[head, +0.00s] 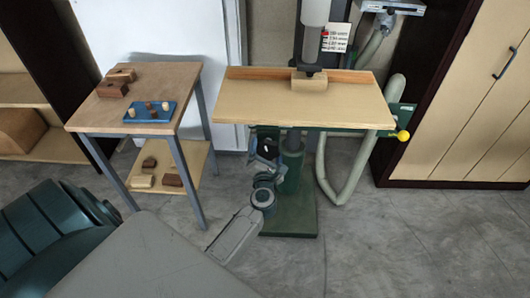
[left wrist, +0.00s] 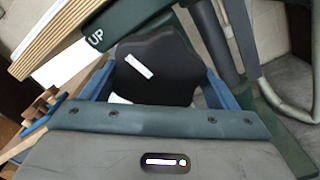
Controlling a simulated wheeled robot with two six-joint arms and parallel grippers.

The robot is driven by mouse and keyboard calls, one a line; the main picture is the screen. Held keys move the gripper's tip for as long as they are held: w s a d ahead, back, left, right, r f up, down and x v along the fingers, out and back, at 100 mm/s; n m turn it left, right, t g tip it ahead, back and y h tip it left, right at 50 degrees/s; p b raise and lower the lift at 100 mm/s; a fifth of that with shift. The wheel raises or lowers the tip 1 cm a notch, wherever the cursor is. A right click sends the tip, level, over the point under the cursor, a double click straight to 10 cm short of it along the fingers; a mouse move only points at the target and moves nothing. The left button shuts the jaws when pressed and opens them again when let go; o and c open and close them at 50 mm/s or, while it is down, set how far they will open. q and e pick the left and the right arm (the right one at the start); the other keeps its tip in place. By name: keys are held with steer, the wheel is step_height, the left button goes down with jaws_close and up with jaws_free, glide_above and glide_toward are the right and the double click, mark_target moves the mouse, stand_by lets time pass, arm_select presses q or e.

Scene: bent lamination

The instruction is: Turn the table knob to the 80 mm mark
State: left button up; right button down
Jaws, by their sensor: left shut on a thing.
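A black knob (left wrist: 155,72) with a white pointer line fills the middle of the left wrist view. The blue fingers of my left gripper (left wrist: 157,85) are shut on it, one on each side. A dark green plate marked "UP" (left wrist: 125,22) sits just above it. In the head view my left gripper (head: 266,152) is under the front edge of the machine's wooden table (head: 300,100), left of the green column. The knob is mostly hidden there. My right gripper is not in view.
A green machine column (head: 290,165) stands on a green base behind my gripper. A yellow knob (head: 403,135) is at the table's right end. A grey hose (head: 345,195) loops at right. A side table (head: 150,85) with a blue tray stands left.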

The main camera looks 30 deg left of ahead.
arm_select(q)
steer(key=shift+s+d+f, duration=0.1)
steer(key=shift+d+f, duration=0.1)
steer(key=shift+f, duration=0.3)
steer(key=o, duration=0.7)
steer(key=shift+o, duration=0.8)
steer(key=shift+w+d+r, duration=0.1)
steer(key=shift+w+d, duration=0.15)
steer(key=shift+w, duration=0.05)
steer(key=shift+a+r, duration=0.1)
steer(key=shift+r, duration=0.05)
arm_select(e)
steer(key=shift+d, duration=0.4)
arm_select(q)
steer(key=shift+a, duration=0.1)
steer(key=b+v, duration=0.2)
steer(key=v, duration=0.9)
steer(key=shift+b, duration=0.3)
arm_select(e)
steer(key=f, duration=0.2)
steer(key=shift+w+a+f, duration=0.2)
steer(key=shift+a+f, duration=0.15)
arm_select(q)
steer(key=shift+a, duration=0.15)
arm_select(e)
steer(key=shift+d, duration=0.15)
